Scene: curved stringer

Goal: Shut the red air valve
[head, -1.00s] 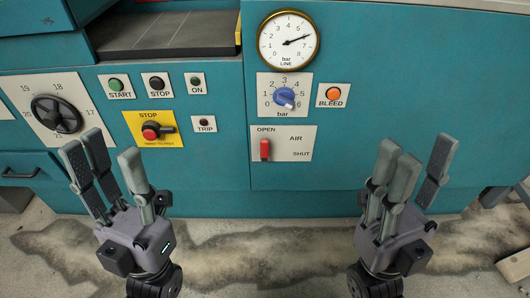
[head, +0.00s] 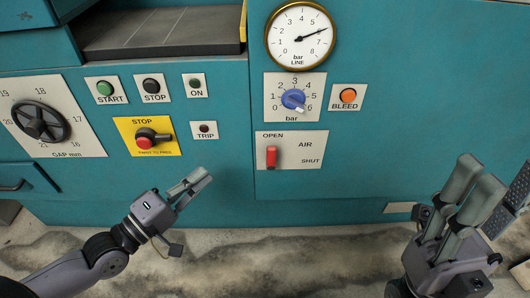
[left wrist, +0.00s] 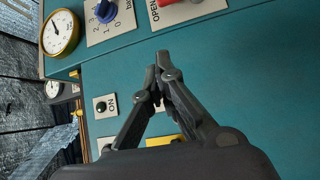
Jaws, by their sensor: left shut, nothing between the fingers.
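The red air valve handle (head: 271,157) stands upright below the word OPEN on its white AIR plate (head: 300,150); SHUT is printed at the plate's lower right. In the left wrist view the red handle (left wrist: 166,3) is cut by the top edge, on part of the plate (left wrist: 205,8). My left gripper (head: 205,178) is shut and empty, left of and a little below the handle, apart from it, with its fingers pointing up and right. The left wrist view shows its fingertips (left wrist: 157,60) together. My right gripper (head: 480,185) is open and empty at the lower right, well away from the valve.
Above the valve are the blue pressure knob (head: 293,99) and the line gauge (head: 299,35). The orange bleed button (head: 348,96) is to the upper right. The yellow plate with the red stop knob (head: 145,141) lies to the left. The teal panel below the valve is bare.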

